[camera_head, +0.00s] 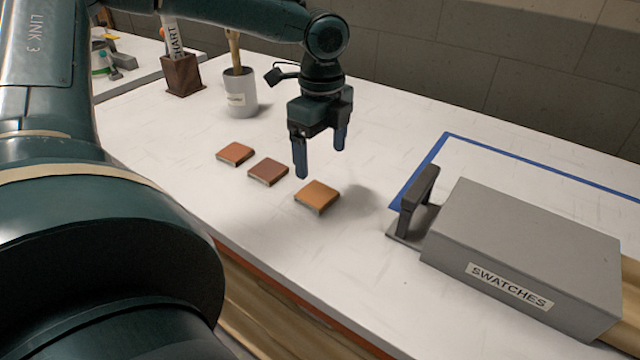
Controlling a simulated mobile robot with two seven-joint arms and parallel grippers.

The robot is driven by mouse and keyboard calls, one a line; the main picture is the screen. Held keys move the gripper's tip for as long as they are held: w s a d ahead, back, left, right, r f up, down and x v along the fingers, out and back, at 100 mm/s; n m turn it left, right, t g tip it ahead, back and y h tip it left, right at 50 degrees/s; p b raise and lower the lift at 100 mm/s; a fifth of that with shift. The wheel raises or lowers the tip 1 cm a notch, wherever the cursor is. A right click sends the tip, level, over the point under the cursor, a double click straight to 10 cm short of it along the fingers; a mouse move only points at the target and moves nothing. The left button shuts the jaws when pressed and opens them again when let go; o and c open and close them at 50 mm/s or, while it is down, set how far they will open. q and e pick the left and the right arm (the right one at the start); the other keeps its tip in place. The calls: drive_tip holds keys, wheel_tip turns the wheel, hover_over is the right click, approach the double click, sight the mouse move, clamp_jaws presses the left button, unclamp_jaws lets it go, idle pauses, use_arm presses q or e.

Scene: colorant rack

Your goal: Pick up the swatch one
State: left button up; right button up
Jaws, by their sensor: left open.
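Three small square swatches lie in a slanting row on the white table. One is orange-red (235,153) at the far left, one is brown-red (268,171) in the middle, and one is orange-tan (317,196) nearest me. I cannot tell from any marking which is swatch one. My left gripper (320,165) points down, open and empty, with blue fingertips. It hangs above the table, just behind the orange-tan swatch and apart from it. My right gripper is not in view.
A grey box labelled SWATCHES (530,250) with a dark upright handle (418,200) stands at right. Blue tape (445,150) marks an area behind it. A grey cup (240,95) and a wooden holder (183,76) stand at the back left. The table's front centre is clear.

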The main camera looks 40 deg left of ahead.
sight(316, 194)
use_arm(q)
wheel_tip(316, 194, down, 3)
drive_tip(key=shift+f, duration=0.2)
drive_tip(key=shift+s+a+f+b, duration=0.1)
drive_tip(key=shift+f+b, duration=0.05)
drive_tip(key=shift+f, duration=0.75)
drive_tip(key=shift+s+a+f+b, duration=0.1)
drive_tip(key=shift+a+f+b, duration=0.05)
drive_tip(key=shift+f, duration=0.7)
drive_tip(key=shift+s+a+f+b, duration=0.1)
drive_tip(key=shift+f+b, duration=0.05)
drive_tip(key=shift+f, duration=0.75)
drive_tip(key=shift+c, duration=0.4)
drive_tip(key=c, duration=1)
drive_tip(key=shift+r, duration=0.1)
